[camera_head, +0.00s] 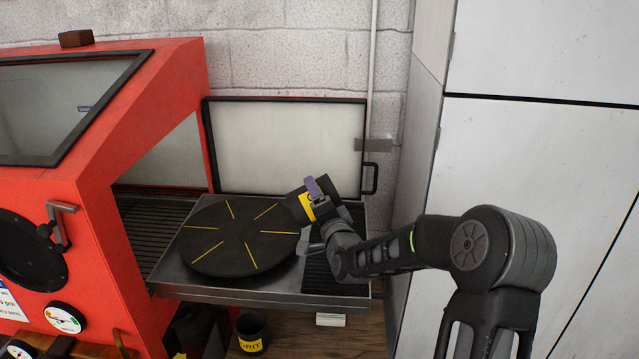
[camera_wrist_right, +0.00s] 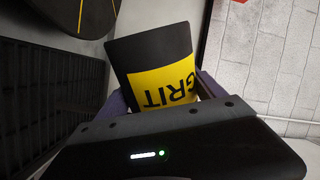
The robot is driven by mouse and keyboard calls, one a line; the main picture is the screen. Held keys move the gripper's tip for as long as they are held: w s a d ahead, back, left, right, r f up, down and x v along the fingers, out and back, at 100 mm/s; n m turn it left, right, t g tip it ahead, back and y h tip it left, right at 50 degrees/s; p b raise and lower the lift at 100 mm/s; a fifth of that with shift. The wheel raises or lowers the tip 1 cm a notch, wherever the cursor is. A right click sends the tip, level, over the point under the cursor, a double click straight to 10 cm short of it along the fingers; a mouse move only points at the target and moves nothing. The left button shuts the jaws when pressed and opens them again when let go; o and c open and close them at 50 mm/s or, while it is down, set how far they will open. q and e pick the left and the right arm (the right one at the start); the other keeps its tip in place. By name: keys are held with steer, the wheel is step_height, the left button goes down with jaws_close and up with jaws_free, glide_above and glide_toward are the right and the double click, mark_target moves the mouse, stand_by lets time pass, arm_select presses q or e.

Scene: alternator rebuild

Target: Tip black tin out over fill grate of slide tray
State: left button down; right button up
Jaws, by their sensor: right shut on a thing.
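A black tin (camera_head: 296,207) with a yellow label is held in my right gripper (camera_head: 318,193), above the right edge of the turntable. In the head view it leans well over to the left. In the right wrist view the tin (camera_wrist_right: 155,50) shows its yellow GRIT label between the purple fingers of my right gripper (camera_wrist_right: 163,92). I cannot see into its mouth or see any grit falling. The steel slide tray (camera_head: 235,294) is out of the red cabinet. Its slatted grate (camera_head: 322,278) shows at the right, partly hidden by my right arm. My left gripper is out of view.
A black turntable (camera_head: 225,238) with yellow lines sits on the tray. The red blast cabinet (camera_head: 105,190) stands at left, its framed door (camera_head: 290,145) open behind the tray. Another black GRIT tin (camera_head: 251,327) stands below the tray. White cabinets (camera_head: 540,60) close off the right.

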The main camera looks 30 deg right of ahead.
steer(key=m+p, duration=0.2)
steer(key=m, duration=0.1)
steer(key=shift+d+f+m, duration=0.2)
steer(key=shift+m, duration=0.1)
steer(key=shift+s+d+f+m+b, duration=0.15)
steer(key=shift+d+f+m+b, duration=0.35)
steer(key=shift+b, duration=0.75)
steer(key=m, duration=0.1)
steer(key=m+b, duration=0.1)
steer(key=shift+s+d+m, duration=0.2)
steer(key=shift+d+m, duration=0.15)
steer(key=shift+m, duration=0.05)
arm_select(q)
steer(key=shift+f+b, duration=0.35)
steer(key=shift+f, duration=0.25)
arm_select(e)
steer(key=shift+s+d+m, duration=0.1)
steer(key=shift+d+m, duration=0.2)
steer(key=shift+m, duration=0.4)
steer(key=shift+s+d+m, duration=0.1)
steer(key=shift+d+m, duration=0.15)
steer(key=shift+m, duration=0.45)
steer(key=shift+f, duration=0.1)
